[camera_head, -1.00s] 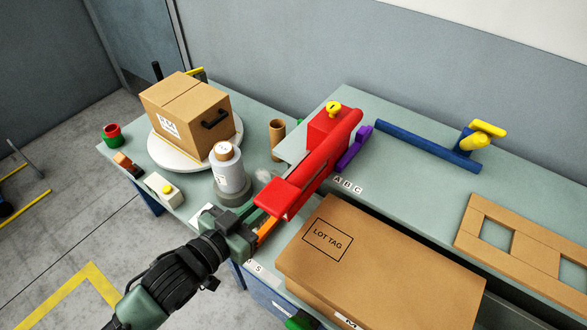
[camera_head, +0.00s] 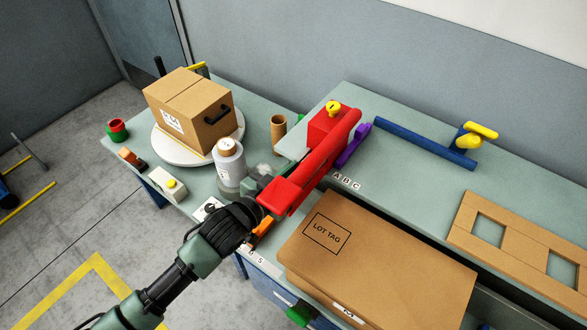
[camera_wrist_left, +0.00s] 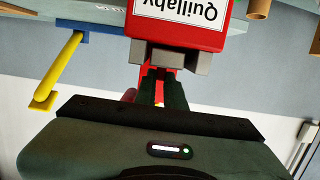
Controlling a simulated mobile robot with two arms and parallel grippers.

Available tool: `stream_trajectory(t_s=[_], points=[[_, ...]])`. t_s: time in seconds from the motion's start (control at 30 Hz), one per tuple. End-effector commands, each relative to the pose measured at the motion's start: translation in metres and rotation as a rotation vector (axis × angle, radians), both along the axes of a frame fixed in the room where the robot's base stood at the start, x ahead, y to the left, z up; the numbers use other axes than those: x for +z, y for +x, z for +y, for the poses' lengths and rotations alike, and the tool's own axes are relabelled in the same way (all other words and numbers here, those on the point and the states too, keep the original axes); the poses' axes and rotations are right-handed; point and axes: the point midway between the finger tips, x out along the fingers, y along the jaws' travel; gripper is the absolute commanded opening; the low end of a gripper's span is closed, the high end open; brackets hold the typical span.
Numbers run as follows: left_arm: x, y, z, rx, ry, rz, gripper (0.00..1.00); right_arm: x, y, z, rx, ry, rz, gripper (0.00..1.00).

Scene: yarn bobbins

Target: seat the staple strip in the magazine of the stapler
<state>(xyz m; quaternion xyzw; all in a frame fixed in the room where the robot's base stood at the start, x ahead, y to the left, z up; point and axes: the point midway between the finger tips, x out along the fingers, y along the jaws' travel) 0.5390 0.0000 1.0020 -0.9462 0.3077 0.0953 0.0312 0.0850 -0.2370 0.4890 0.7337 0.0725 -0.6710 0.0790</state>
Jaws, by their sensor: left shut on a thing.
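The red stapler (camera_head: 328,160) stands across the bench with its long body slanting toward me. Its red side with a white "Quillaby" label shows upside down in the left wrist view (camera_wrist_left: 200,36). My left gripper (camera_head: 262,188) is at the stapler's near end, partly hidden by the red body in the head view. Its grey fingertips are right at the red body in the left wrist view (camera_wrist_left: 170,62). The magazine's inside is hidden too. My right gripper is not in view.
A cardboard box (camera_head: 190,108) sits on a round white turntable (camera_head: 165,150). A large "LOT TAG" carton (camera_head: 380,255) lies close on the right. A purple piece (camera_head: 354,146) lies beside the stapler.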

Motion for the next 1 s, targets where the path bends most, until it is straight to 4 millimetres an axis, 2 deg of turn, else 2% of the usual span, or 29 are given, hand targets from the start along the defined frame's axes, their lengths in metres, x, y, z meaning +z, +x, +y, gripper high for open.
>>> stream_trajectory(t_s=[0.17,0.2,0.23,0.27,0.63,0.77,1.0], points=[[-0.005,0.000,0.000,0.000,-0.001,0.001,0.00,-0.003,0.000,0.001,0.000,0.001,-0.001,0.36],[-0.004,0.000,0.000,0.000,0.000,0.001,0.21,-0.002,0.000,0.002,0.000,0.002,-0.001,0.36],[-0.004,0.000,0.000,0.000,0.000,0.001,0.30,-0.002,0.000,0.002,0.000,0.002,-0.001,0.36],[-0.004,0.000,0.000,0.000,0.000,0.001,0.32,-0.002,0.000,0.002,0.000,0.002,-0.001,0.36],[0.002,0.000,0.000,0.000,-0.001,-0.001,0.32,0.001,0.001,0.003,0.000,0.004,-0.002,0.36],[0.001,-0.015,0.011,0.000,0.001,0.003,0.32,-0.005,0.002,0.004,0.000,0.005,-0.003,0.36],[0.010,-0.057,0.041,0.000,0.002,0.003,0.32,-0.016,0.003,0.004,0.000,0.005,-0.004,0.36]])
